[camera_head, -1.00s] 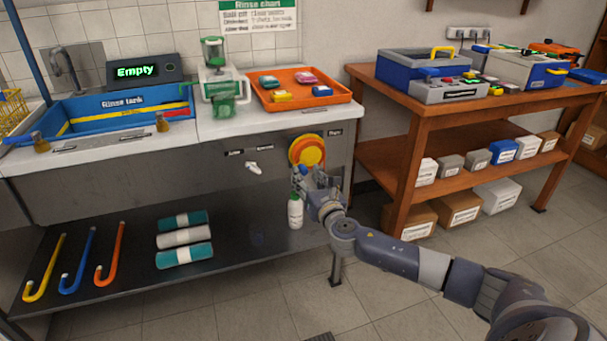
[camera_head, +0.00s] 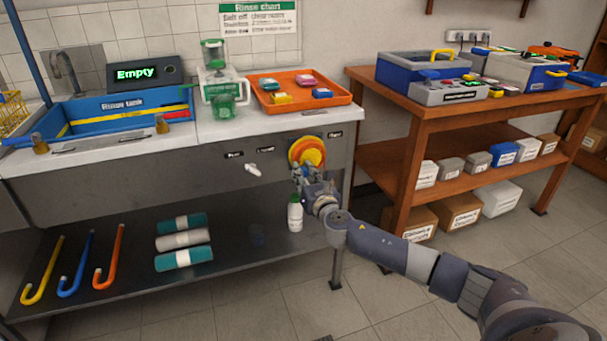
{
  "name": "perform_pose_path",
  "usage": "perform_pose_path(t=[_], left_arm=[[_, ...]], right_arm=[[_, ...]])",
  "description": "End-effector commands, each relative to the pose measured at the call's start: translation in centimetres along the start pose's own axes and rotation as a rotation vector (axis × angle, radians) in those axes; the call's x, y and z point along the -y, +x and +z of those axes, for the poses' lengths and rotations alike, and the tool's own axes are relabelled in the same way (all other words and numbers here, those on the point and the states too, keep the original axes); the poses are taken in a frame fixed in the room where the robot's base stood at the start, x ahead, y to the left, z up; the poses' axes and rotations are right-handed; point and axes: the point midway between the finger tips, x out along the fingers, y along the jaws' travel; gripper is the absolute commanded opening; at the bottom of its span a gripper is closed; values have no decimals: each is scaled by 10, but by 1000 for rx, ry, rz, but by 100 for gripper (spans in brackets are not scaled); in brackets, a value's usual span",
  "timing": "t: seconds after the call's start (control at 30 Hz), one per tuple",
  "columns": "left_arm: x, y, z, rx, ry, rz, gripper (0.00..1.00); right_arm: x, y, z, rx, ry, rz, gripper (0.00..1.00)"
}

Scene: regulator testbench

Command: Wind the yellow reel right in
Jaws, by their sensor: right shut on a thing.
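The gripper covers that part of the reel, so the exact part held is hidden. My left gripper is not in view.
A white bottle with a green cap (camera_head: 295,213) stands on the dark lower shelf (camera_head: 120,283), just under my right gripper. A white tap-like handle (camera_head: 253,169) juts from the panel to the left. The wooden table (camera_head: 411,150) stands to the right.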

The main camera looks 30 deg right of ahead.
Motion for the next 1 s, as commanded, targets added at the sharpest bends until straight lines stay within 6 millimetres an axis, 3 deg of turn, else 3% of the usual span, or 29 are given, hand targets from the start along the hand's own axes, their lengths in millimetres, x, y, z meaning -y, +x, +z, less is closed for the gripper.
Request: perform_pose_path(t=[0.4, 0.7, 1.0], left_arm=[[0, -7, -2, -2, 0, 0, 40], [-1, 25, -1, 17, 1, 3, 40], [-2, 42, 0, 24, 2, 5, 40]], right_arm=[[-4, 0, 6, -1, 146, 0, 0], [-7, 0, 13, -1, 352, -1, 0], [-8, 0, 18, -1, 490, -2, 0]])
